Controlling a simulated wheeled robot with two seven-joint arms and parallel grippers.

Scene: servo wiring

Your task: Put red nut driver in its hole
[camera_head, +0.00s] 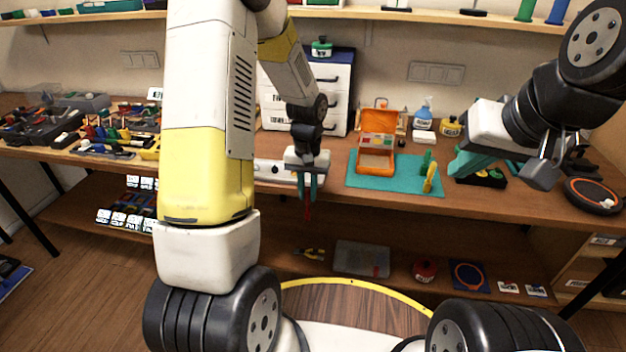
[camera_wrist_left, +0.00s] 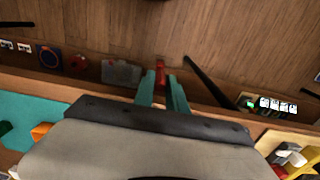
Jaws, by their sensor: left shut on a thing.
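My left gripper (camera_head: 306,190) hangs in front of the workbench's front edge, fingers pointing down. It is shut on the red nut driver (camera_head: 308,212), whose red length points down below the teal fingertips. In the left wrist view the red nut driver (camera_wrist_left: 160,72) shows between and beyond the two fingers (camera_wrist_left: 163,92). My right gripper (camera_head: 464,163) is over the right part of the bench, its teal fingers pointing left. Its opening is unclear from this side. I cannot pick out the nut driver's hole in either view.
The workbench (camera_head: 340,185) carries tools and trays crowded at the left (camera_head: 85,130). A teal mat (camera_head: 360,182) with an orange open case (camera_head: 376,160) lies right of my left gripper. A white drawer unit (camera_head: 335,95) stands behind. A lower shelf (camera_head: 290,225) holds scattered items.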

